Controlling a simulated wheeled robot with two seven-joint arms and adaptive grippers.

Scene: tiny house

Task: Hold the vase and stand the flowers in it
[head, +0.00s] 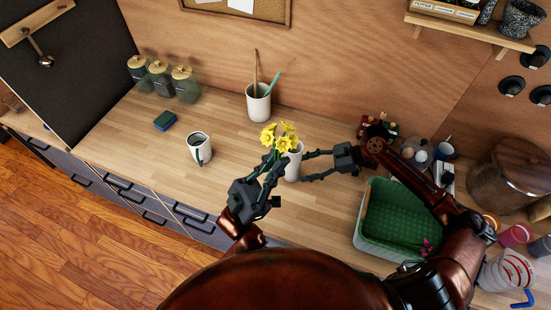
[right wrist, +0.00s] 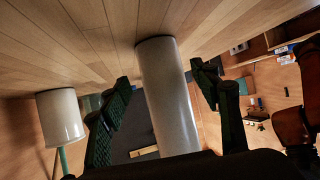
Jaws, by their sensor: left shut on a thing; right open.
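The white vase (head: 293,164) stands on the wooden counter. In the right wrist view the vase (right wrist: 168,95) is a tall pale cylinder between my right fingers. My right gripper (head: 305,166) is open, with its fingers on either side of the vase and gaps visible in the wrist view (right wrist: 162,105). The yellow flowers (head: 281,138) have green stems and appear beside the vase's rim in the head view. My left gripper (head: 273,172) is shut on the flowers at their stems, left of the vase. The lower stem ends are hidden by the gripper.
A white utensil pot (head: 258,104) stands behind the vase. A mug (head: 199,149) and a blue-green sponge (head: 164,121) are to the left. A green-lined crate (head: 401,222) is at the right, beneath my right arm. The counter left of the vase has free room.

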